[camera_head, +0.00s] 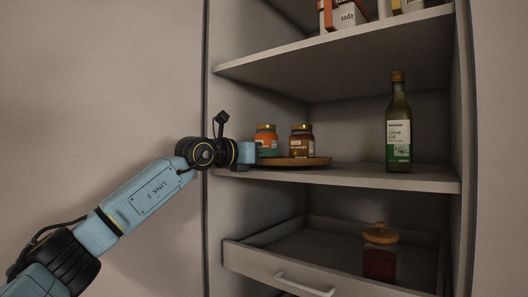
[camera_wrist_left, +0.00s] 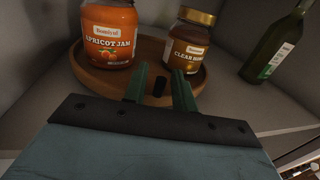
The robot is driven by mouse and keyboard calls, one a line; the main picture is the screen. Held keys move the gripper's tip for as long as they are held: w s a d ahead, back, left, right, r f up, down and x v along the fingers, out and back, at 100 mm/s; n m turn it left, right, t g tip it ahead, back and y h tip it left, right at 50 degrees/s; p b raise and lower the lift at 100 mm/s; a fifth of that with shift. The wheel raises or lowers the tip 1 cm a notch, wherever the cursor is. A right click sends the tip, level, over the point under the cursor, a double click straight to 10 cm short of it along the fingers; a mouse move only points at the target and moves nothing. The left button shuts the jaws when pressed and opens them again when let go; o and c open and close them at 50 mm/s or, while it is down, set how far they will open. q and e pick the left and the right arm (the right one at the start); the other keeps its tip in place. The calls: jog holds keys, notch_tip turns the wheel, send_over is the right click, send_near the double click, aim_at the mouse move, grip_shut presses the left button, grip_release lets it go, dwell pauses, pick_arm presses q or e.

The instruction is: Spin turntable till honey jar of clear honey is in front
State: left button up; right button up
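A round wooden turntable (camera_head: 318,162) sits on the middle shelf; its rim also shows in the left wrist view (camera_wrist_left: 92,78). The clear honey jar (camera_wrist_left: 188,50), dark with a gold lid, stands on its right side, also seen in the head view (camera_head: 302,142). An orange apricot jam jar (camera_wrist_left: 109,40) stands to its left on the turntable. My left gripper (camera_wrist_left: 160,84) is at the turntable's near edge, its fingers apart. A small dark peg (camera_wrist_left: 159,88) shows between them, with gaps on both sides. In the head view, the left gripper (camera_head: 246,157) partly hides the turntable's left end. My right gripper is out of view.
A green olive oil bottle (camera_head: 398,128) stands on the shelf right of the turntable. Below, an open drawer (camera_head: 290,262) holds a jar with a wooden lid (camera_head: 380,255). The cabinet's left wall edge (camera_head: 207,100) is close to my left arm.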

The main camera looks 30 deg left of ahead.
pick_arm(q)
grip_shut()
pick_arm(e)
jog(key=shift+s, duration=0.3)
pick_arm(q)
jog(key=shift+a, duration=0.1)
jog(key=shift+w+a+r+p, duration=0.15)
jog(key=shift+a+p, duration=0.25)
jog(key=shift+a, duration=0.25)
jog(key=shift+w+a+f+p, duration=0.1)
jog(key=shift+a+p, duration=0.3)
jog(key=shift+a, duration=0.2)
jog(key=shift+w+a, duration=0.1)
jog(key=shift+a, duration=0.25)
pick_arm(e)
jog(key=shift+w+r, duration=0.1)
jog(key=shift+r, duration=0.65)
pick_arm(q)
grip_release()
jog(key=shift+d, duration=0.1)
